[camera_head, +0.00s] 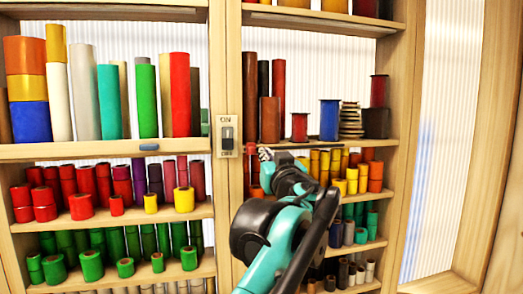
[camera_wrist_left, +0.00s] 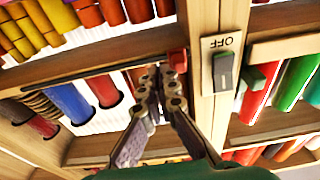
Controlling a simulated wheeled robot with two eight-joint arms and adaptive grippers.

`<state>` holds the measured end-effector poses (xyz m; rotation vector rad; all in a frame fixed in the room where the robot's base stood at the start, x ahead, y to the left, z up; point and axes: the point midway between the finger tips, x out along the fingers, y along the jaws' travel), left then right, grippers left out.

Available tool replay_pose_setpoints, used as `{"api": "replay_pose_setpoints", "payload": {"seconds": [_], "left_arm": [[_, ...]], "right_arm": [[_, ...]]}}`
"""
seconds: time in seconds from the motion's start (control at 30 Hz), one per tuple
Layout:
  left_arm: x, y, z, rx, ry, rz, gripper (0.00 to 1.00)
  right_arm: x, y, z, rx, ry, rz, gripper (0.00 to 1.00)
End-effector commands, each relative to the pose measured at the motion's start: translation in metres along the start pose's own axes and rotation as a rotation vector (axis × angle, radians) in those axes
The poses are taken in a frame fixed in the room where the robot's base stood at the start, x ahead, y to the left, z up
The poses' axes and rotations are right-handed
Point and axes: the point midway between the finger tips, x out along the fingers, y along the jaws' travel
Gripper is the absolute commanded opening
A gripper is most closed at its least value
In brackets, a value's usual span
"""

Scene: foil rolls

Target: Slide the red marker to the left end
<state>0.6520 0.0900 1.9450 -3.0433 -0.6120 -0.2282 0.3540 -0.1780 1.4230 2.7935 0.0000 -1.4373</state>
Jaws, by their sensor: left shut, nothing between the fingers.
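The red marker (camera_wrist_left: 178,60) is a small red block on the shelf's front edge, beside the upright post. It sits at the post end of a thin dark rail (camera_wrist_left: 85,75). In the head view the marker (camera_head: 250,149) is a small red patch at the rail's left end, just right of the post. My left gripper (camera_head: 265,154) is just right of it. In the wrist view the gripper's closed fingertips (camera_wrist_left: 160,76) are beside the marker, with nothing between them. I cannot tell whether they touch it. My right gripper is not in view.
A light switch plate (camera_head: 227,134) is on the post (camera_head: 233,60) left of the gripper. A blue-grey block (camera_head: 149,146) is on the left shelf's edge. Coloured rolls crowd the shelves, including a blue spool (camera_head: 329,120) above the rail and yellow rolls (camera_head: 325,165) below.

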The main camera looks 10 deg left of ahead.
Motion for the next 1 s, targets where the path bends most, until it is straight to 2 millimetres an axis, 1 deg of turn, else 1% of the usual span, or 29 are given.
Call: {"api": "replay_pose_setpoints", "payload": {"seconds": [0.5,0.83,1.0], "left_arm": [[-0.031,0.000,-0.004,0.001,0.000,0.001,0.00],[-0.032,0.000,-0.005,0.001,0.000,0.001,0.00],[-0.040,0.000,-0.005,0.001,0.000,0.002,0.00]], "right_arm": [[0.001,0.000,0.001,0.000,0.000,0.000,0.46],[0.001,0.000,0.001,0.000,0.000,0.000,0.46],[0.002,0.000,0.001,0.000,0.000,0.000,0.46]]}}
